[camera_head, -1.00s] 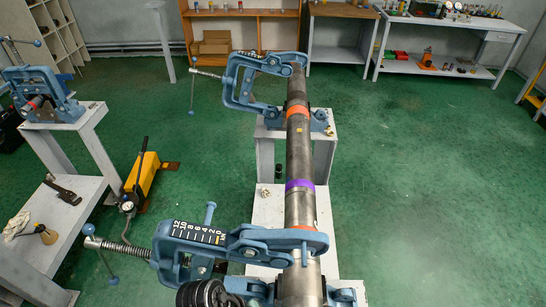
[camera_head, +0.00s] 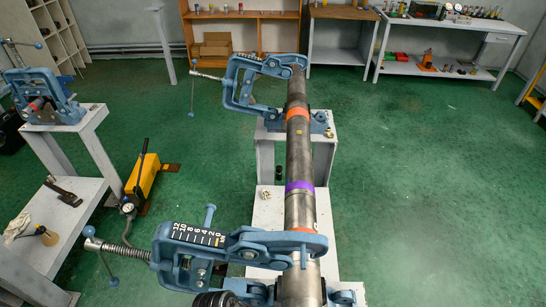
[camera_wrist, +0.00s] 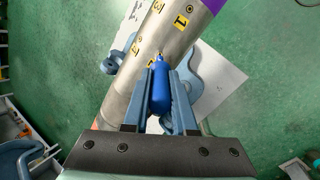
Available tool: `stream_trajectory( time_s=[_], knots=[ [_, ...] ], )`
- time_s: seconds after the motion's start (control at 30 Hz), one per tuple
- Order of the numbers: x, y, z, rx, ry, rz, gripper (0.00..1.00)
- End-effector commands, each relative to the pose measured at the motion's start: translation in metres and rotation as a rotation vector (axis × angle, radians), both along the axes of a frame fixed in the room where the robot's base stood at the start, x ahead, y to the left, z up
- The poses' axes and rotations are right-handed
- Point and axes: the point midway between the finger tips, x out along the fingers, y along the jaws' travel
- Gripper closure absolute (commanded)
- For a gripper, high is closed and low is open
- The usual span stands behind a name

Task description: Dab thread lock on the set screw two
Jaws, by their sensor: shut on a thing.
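My gripper (camera_wrist: 160,98) is shut on a blue bottle (camera_wrist: 161,82) in the wrist view. The bottle's narrow yellowish tip points at the grey pipe (camera_wrist: 122,88) and overlaps it in the picture; I cannot tell whether it touches. Yellow number labels (camera_wrist: 181,20) sit on the pipe, including a 1 and a 3. A label near the tip is partly hidden. A small dark spot, likely a set screw (camera_wrist: 162,37), shows between labels; which number it carries is unclear. In the head view the long pipe (camera_head: 299,155) lies in blue vises, and the bottle is not visible.
A near blue pipe vise (camera_head: 235,243) and a far one (camera_head: 250,80) hold the pipe on grey stands. A yellow hydraulic pump (camera_head: 143,178) stands on the green floor at left. Another vise (camera_head: 45,95) is on a bench at left. The floor at right is clear.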

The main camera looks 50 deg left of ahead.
Motion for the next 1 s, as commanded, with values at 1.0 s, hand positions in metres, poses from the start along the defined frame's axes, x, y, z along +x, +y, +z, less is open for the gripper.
stream_trajectory(
  time_s=[1.0],
  knots=[
    [0.0029, -0.0022, -0.0075, 0.0, 0.0, 0.0, 1.0]
  ],
)
